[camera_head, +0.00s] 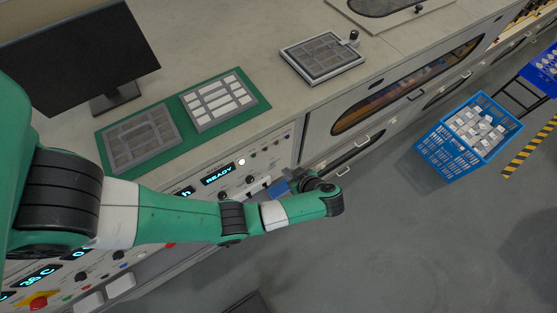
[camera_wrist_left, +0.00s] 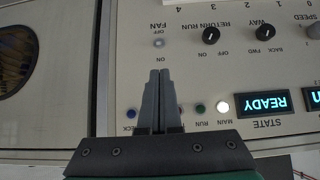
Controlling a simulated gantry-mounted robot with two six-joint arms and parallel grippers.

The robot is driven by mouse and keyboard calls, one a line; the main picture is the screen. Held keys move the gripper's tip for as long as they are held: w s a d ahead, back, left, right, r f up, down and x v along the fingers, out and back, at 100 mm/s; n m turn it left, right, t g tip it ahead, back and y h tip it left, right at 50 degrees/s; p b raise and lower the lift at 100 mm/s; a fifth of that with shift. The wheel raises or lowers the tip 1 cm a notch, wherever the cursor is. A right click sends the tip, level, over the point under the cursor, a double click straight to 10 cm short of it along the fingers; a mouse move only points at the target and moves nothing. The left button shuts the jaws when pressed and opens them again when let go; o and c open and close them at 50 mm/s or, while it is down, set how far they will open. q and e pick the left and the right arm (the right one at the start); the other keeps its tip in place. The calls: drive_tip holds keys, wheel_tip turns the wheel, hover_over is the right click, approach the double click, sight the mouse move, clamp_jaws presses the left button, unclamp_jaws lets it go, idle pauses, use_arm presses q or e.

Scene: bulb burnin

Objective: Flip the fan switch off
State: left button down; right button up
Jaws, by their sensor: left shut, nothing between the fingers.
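The fan switch (camera_wrist_left: 158,43) is a small metal toggle on the pale control panel (camera_wrist_left: 130,60), seen upside down in the left wrist view. Its OFF label is above it in that picture and its ON label below; which way the lever tilts is too small to tell. My left gripper (camera_wrist_left: 159,73) is shut and empty, its two grey fingers side by side with their tips just below the switch in the picture. Contact cannot be told. In the head view my left gripper (camera_head: 279,187) is at the front panel, and the switch cannot be made out there.
Nearby are the RETURN RUN knob (camera_wrist_left: 211,35), the WAY knob (camera_wrist_left: 265,31), the lit MAIN lamp (camera_wrist_left: 222,106) and the READY display (camera_wrist_left: 262,103). Trays lie on the green mat (camera_head: 176,116). A blue crate (camera_head: 449,160) stands on the floor at right.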

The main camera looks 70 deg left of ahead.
sight(274, 166)
use_arm(q)
drive_tip(key=b+x, duration=0.2)
drive_tip(key=x, duration=0.8)
use_arm(e)
wheel_tip(274, 166, down, 2)
drive_tip(key=shift+f, duration=0.1)
drive_tip(key=shift+h, duration=0.3)
